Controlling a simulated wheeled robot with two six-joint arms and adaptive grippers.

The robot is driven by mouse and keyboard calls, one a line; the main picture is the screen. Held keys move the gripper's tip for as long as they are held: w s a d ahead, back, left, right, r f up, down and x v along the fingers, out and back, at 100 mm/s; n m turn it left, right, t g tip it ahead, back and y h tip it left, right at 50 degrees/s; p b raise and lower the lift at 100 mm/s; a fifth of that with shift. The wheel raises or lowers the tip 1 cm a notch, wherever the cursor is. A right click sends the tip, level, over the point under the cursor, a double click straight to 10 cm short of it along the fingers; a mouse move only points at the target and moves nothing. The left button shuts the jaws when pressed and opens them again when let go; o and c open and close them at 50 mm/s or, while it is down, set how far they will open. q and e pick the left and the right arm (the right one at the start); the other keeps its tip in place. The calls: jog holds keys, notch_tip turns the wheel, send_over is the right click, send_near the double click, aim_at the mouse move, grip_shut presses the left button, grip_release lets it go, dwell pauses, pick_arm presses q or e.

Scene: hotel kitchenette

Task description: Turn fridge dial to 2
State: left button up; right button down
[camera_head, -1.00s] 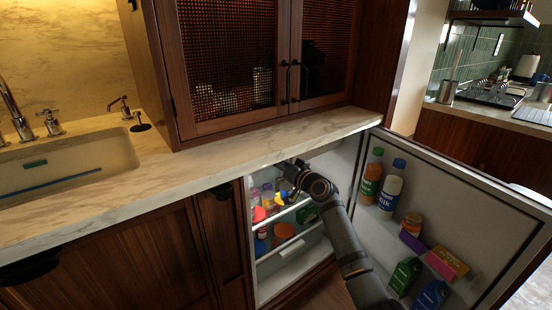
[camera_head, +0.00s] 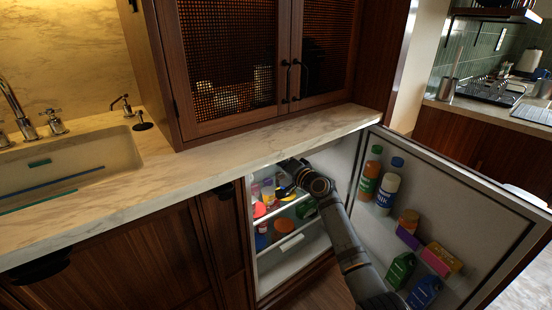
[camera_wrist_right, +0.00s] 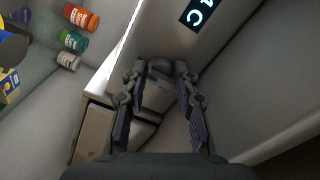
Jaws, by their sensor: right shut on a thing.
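The fridge (camera_head: 290,268) stands open under the counter. My right arm reaches into its upper part, and my right gripper (camera_head: 282,180) is partly hidden there, dark against the interior. In the right wrist view, my right gripper (camera_wrist_right: 160,72) has its fingertips closed on a small grey rounded knob, which appears to be the fridge dial (camera_wrist_right: 159,68). No dial number can be read. A dark display (camera_wrist_right: 200,12) with light characters, ending in a C, is cut by the top edge. My left gripper is not in view.
The open fridge door (camera_head: 462,225) stands at the right, with bottles (camera_head: 388,190) and cartons (camera_head: 402,270) on its racks. Food sits on the fridge shelves below my gripper. The marble counter (camera_head: 200,180) overhangs the fridge opening; the counter's front part is clear.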

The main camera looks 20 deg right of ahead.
dwell(0.3)
jog(key=c, duration=1)
grip_release()
jog(key=shift+d, duration=0.1)
jog(key=v, duration=1.2)
